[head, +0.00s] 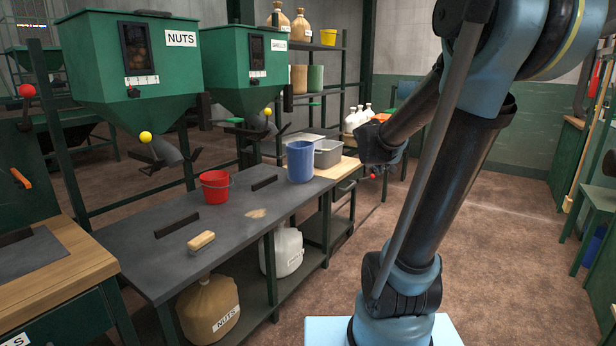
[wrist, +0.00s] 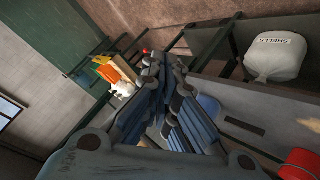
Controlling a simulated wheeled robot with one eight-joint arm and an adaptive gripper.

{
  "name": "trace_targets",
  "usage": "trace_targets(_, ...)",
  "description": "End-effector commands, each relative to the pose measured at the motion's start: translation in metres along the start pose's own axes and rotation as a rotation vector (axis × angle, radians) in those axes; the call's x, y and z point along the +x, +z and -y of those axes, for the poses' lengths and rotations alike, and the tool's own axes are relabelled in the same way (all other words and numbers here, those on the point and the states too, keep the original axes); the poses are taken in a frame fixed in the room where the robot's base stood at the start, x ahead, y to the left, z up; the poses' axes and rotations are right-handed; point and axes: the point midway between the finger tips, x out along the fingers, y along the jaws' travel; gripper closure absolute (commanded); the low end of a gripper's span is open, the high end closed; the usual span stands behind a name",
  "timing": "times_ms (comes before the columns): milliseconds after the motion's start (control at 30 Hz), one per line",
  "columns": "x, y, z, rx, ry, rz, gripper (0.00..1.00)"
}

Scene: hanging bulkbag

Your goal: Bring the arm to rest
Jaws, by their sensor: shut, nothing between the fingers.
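My arm stands in the right half of the head view, its upper part raised and its forearm reaching left and down. My gripper (head: 374,172) hangs at the end of the forearm, beyond the far right end of the grey bench (head: 150,245). It also shows in the wrist view (wrist: 162,62), where its fingers are together with nothing held between them. In the head view the fingertips are dark and partly hidden by the wrist.
Green hoppers (head: 95,75) hang above. A white sack (head: 290,255) sits on the lower shelf. The brown floor (head: 480,235) is open at right.

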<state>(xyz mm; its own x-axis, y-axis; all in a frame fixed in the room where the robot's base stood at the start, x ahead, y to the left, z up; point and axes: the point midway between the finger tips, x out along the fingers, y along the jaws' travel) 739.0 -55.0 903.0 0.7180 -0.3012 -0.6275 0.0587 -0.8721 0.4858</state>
Motion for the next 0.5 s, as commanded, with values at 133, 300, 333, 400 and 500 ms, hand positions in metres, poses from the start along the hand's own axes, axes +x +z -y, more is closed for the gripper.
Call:
trace_targets(133,-0.025,0.051,0.013,0.059,-0.056,0.098,1.00)
trace_targets(300,-0.053,0.107,0.034,0.121,-0.130,0.211,1.00)
trace_targets(333,-0.058,0.117,0.038,0.132,-0.143,0.231,1.00)
trace_targets(400,-0.070,0.139,0.048,0.155,-0.176,0.277,1.00)
trace_targets(500,-0.087,0.171,0.065,0.186,-0.225,0.342,1.00)
